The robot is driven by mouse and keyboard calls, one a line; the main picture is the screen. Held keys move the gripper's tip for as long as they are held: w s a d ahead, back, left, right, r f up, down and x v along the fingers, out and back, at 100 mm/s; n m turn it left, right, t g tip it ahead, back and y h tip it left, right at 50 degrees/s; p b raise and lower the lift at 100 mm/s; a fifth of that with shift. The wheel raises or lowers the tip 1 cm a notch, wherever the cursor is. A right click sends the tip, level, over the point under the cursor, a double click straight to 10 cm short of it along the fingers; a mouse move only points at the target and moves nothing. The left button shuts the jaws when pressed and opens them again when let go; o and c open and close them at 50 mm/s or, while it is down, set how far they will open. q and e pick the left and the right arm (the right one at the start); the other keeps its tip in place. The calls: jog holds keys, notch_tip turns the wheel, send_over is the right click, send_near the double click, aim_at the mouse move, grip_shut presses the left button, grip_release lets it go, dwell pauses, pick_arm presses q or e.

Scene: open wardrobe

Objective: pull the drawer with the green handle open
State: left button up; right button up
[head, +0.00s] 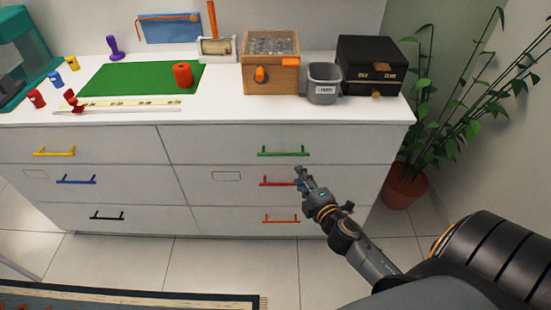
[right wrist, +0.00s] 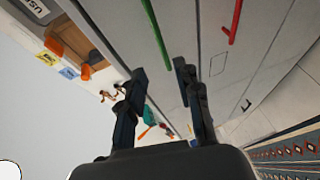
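The green handle (head: 284,154) is on the top right drawer (head: 235,147) of the white dresser, and that drawer looks closed. My right gripper (head: 302,174) is in front of the dresser, just below and right of the green handle in the head view, overlapping the right end of the red handle. In the right wrist view, the two fingers (right wrist: 160,72) are spread apart with nothing between them. The green handle (right wrist: 156,35) shows beyond the fingertips, its near end between their lines. Whether a finger touches it I cannot tell. My left gripper is not in view.
The red handle (head: 277,182) sits below the green one, with an orange handle (head: 281,219) lower. Yellow (head: 54,152), blue (head: 76,180) and black (head: 107,216) handles are at left. A potted plant (head: 405,187) stands right of the dresser. A rug (head: 130,297) lies on the floor.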

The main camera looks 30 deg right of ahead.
send_near(283, 154)
jog(key=x, duration=1)
jog(key=shift+w+f, duration=0.1)
jog(key=shift+f, duration=0.15)
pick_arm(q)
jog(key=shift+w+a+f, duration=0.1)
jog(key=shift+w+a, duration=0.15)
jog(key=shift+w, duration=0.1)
pick_arm(e)
jog(key=c, duration=0.6)
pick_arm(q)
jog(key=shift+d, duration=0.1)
pick_arm(e)
grip_shut()
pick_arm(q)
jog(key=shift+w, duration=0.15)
